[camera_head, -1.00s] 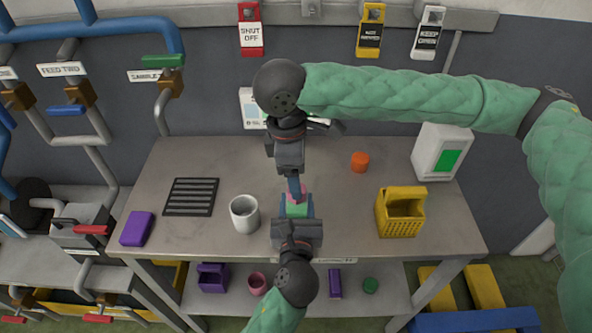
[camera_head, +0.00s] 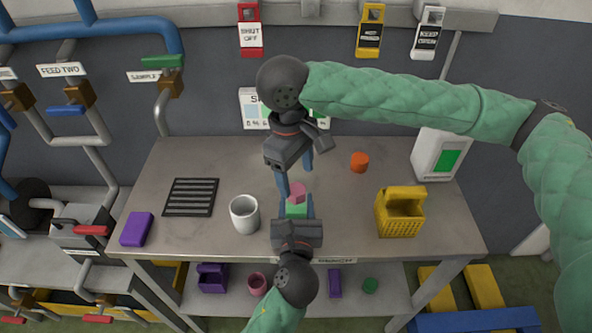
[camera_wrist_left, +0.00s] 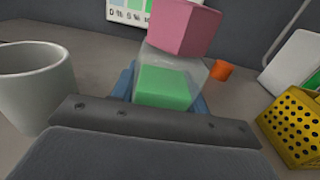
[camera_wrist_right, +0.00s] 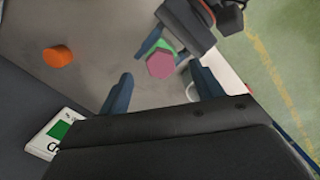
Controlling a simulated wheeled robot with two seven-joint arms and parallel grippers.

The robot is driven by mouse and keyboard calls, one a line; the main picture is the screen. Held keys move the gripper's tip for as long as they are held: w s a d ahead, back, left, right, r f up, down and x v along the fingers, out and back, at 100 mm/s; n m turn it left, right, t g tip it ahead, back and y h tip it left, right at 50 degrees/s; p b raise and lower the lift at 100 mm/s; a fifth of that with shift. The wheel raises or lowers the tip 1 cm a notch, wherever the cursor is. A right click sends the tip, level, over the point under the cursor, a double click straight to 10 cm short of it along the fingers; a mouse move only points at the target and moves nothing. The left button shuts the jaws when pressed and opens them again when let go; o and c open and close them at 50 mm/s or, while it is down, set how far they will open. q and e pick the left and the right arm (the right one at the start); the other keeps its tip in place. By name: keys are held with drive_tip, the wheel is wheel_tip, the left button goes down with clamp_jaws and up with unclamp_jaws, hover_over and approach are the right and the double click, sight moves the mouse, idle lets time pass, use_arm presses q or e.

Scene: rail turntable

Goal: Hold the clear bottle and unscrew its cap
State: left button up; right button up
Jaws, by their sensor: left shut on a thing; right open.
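The clear bottle (camera_wrist_left: 166,84) stands on the bench with a green band or content inside and a pink hexagonal cap (camera_wrist_left: 186,24) on top. In the head view the cap (camera_head: 297,193) sits above the green part, and it appears slightly tilted in the left wrist view. My left gripper (camera_head: 297,208) is shut on the bottle from the near side, its blue fingers on either side of it. My right gripper (camera_head: 295,178) is open above and behind the cap, its fingers apart. In the right wrist view the cap (camera_wrist_right: 161,65) lies between and beyond the open fingertips, not touching them.
A white mug (camera_head: 245,214) stands just left of the bottle. A yellow basket (camera_head: 400,212) and an orange cylinder (camera_head: 359,162) are to the right. A black grille (camera_head: 190,197) and a purple block (camera_head: 136,229) lie to the left. The bench between bottle and basket is clear.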

sight(297, 189)
drive_tip(key=shift+f, duration=2)
drive_tip(key=c, duration=1.3)
drive_tip(key=shift+o, duration=0.2)
drive_tip(key=n, duration=0.5)
drive_tip(key=shift+t, duration=0.3)
drive_tip(key=shift+n, duration=0.5)
drive_tip(key=n, duration=0.4)
drive_tip(key=shift+s+t, duration=0.1)
drive_tip(key=shift+t, duration=0.2)
drive_tip(key=shift+n, duration=1)
